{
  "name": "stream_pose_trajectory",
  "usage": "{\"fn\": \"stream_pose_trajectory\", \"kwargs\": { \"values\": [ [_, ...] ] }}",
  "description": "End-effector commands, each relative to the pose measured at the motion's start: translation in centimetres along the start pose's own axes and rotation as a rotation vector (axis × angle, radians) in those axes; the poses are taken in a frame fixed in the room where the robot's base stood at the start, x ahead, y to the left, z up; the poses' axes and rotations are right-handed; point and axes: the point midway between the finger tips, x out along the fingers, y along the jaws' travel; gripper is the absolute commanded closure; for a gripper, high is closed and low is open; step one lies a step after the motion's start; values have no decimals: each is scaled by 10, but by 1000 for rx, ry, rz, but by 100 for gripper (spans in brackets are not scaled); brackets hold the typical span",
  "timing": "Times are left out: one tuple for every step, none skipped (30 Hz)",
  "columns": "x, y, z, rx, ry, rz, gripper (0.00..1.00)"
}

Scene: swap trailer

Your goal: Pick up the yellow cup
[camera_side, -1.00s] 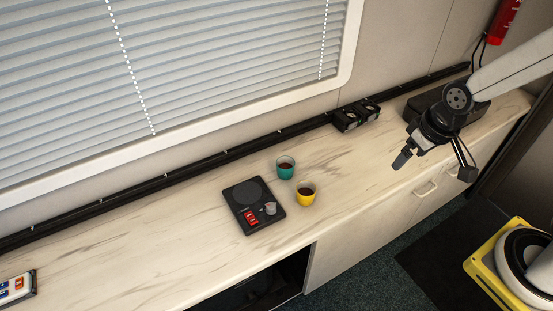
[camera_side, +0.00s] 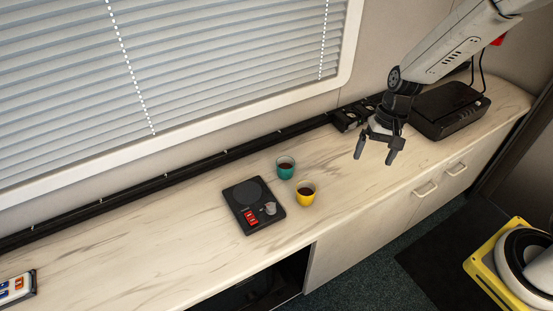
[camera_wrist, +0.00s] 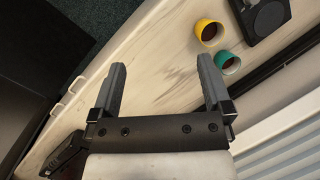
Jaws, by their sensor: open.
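The yellow cup (camera_side: 306,195) stands upright on the pale counter with dark contents inside. A teal cup (camera_side: 285,168) stands just behind it, also with dark contents. My gripper (camera_side: 375,155) is open and empty, above the counter to the right of both cups and apart from them. In the wrist view the yellow cup (camera_wrist: 207,32) is at the upper right, beyond the tip of the right finger of my gripper (camera_wrist: 160,80). The teal cup (camera_wrist: 227,62) is beside it, nearer the right finger.
A black device (camera_side: 254,205) with a round plate and red buttons lies left of the cups. A black box (camera_side: 448,110) and a smaller dark item (camera_side: 347,118) sit toward the wall at right. The counter (camera_side: 170,240) is mostly clear toward the left.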

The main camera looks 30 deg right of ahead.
Motion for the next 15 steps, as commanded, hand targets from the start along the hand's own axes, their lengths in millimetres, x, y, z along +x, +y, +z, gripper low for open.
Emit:
{"fn": "stream_pose_trajectory", "kwargs": {
  "values": [
    [7, -3, -6, 45, -32, -14, 0],
    [11, -5, -10, 70, -51, -23, 0],
    [16, -8, -14, 104, -76, -37, 0],
    [20, -10, -17, 131, -95, -47, 0],
    [23, -12, -20, 156, -114, -57, 0],
    [28, -15, -24, 189, -140, -71, 0],
    [32, -17, -28, 215, -158, -82, 0],
    [36, -19, -31, 239, -178, -93, 0],
    [41, -22, -36, 272, -203, -108, 0],
    [45, -24, -38, 296, -223, -119, 0],
    [49, -26, -41, 320, -242, -130, 0],
    [55, -28, -46, 352, -268, -145, 0],
    [58, -30, -49, 376, -288, -158, 0],
    [62, -32, -52, 398, -307, -170, 0],
    [68, -34, -56, 429, -333, -186, 0]
  ]
}}
